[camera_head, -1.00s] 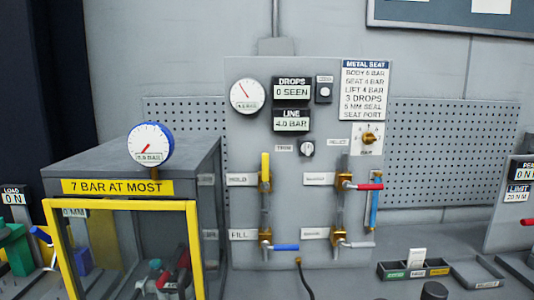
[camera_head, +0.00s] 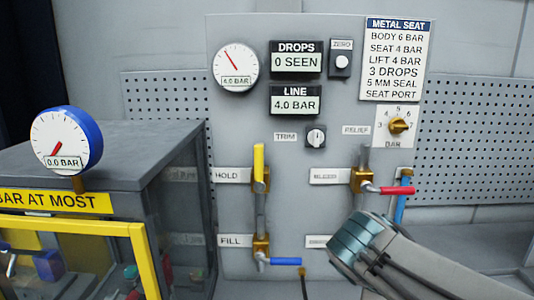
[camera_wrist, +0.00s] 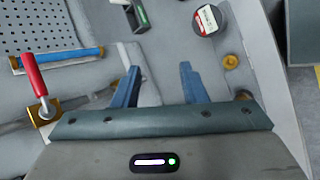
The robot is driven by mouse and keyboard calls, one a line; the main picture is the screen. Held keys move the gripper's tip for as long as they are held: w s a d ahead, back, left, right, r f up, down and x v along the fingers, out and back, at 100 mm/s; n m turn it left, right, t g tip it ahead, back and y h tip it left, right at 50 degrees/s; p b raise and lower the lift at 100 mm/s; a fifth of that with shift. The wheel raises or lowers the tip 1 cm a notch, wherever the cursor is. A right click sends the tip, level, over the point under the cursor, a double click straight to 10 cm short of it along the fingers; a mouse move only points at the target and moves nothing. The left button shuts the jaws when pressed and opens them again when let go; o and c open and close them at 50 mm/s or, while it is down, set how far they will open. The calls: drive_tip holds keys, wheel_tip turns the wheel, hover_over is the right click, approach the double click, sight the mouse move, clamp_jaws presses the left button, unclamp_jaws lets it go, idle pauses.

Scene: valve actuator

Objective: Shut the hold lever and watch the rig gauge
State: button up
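The hold lever (camera_head: 258,160) has a yellow handle standing upright on a brass valve beside the HOLD label (camera_head: 230,175). A white gauge (camera_head: 235,67) on the panel reads 4.0 BAR. A blue-rimmed gauge (camera_head: 66,140) stands on the cabinet, its needle low; its small reading looks like 0.0 BAR. No label shows which one is the rig gauge. My gripper (camera_wrist: 160,85) is open and empty in the wrist view, its two blue fingers apart. In the head view, my arm is at the lower right, away from the hold lever; its fingertips cannot be made out.
The red bleed lever (camera_head: 384,190) points right, above my arm; a red lever also shows in the wrist view (camera_wrist: 36,75). The blue fill lever (camera_head: 285,261) points right, below hold. LINE (camera_head: 295,105) reads 4.0 BAR, DROPS (camera_head: 296,62) 0 SEEN. The yellow-framed cabinet (camera_head: 75,222) stands left.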

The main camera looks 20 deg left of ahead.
drive_tip(key=w+a+r+n+t, duration=0.4)
drive_tip(key=w+a+r+n, duration=0.1)
drive_tip(key=a+n, duration=0.35)
drive_tip(key=n+t+y+b, duration=0.1)
drive_tip(key=n+t+y, duration=0.3)
drive_tip(key=n+t, duration=0.55)
approach(257, 151)
drive_tip(key=w+n+p, duration=0.1)
drive_tip(key=w, duration=0.2)
drive_tip(key=w+r+g+p, duration=0.1)
drive_tip(key=w, duration=0.3)
drive_tip(key=w+n+g+p, duration=0.1)
drive_tip(key=w, duration=0.3)
drive_tip(key=shift+d+r+n, duration=0.2)
drive_tip(key=shift+r+n, duration=0.1)
drive_tip(key=shift+r, duration=0.05)
clamp_jaws()
